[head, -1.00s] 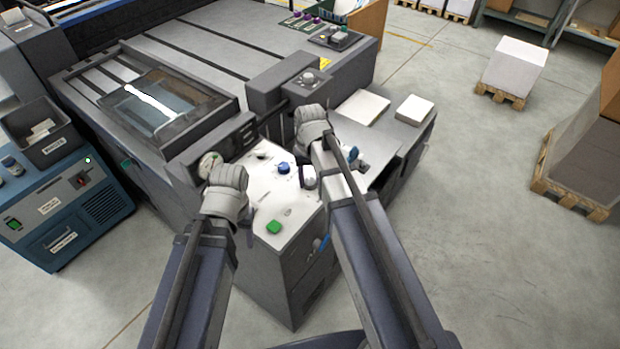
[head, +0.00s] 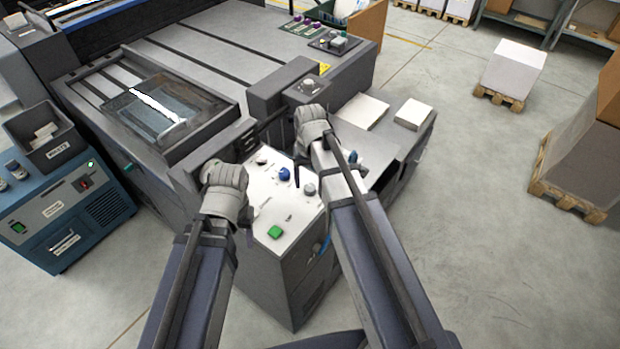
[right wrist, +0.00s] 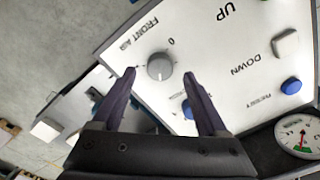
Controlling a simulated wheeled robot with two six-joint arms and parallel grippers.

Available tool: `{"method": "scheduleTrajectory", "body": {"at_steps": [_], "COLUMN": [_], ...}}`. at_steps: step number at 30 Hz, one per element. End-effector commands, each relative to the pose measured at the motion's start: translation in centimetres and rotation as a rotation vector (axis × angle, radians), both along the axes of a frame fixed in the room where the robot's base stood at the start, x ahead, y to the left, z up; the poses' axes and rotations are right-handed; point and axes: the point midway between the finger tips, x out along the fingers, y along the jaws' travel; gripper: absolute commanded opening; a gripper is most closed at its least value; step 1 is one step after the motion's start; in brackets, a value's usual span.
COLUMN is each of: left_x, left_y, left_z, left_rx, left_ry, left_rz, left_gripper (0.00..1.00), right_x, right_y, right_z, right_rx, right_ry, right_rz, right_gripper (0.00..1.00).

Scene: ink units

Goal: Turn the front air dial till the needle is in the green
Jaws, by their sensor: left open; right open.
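The front air dial (right wrist: 160,66) is a round grey knob beside the words FRONT AIR on the white panel (right wrist: 120,50). In the head view the dial (head: 310,189) is near the panel's right edge. My right gripper (right wrist: 160,76) is open, with one dark finger on each side of the dial and gaps between them. Its height over the panel is hard to tell. The gauge (right wrist: 298,135) is at the right of the wrist view. It has a red needle and some green; their exact relation is too small to tell. My left gripper (head: 224,178) is open over the panel's left side.
The panel also carries a blue knob (head: 284,174), a green button (head: 275,232) and several other controls. A blue button (right wrist: 187,108) is close to my right finger. The large grey machine (head: 220,45) stands behind. Open floor (head: 460,270) is at the right.

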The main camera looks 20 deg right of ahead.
Motion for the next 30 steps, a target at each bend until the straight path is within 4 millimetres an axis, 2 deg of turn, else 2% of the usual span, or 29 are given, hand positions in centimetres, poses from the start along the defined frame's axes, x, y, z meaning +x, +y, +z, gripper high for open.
{"method": "scheduleTrajectory", "body": {"at_steps": [1,9,30], "left_x": [0.0,0.0,0.0], "left_y": [0.0,0.0,0.0], "left_z": [1.5,4.6,4.8], "left_rx": [0.0,0.0,0.0], "left_ry": [0.0,0.0,0.0], "left_rz": [0.0,-0.001,-0.002], "left_gripper": [0.57,0.57,0.57], "right_x": [0.0,0.0,0.0], "right_y": [0.0,0.0,0.0], "right_z": [1.5,4.6,4.8], "right_rx": [0.0,0.0,0.0], "right_ry": [0.0,0.0,0.0], "right_rz": [0.0,0.0,0.0], "right_gripper": [0.76,0.76,0.76]}}
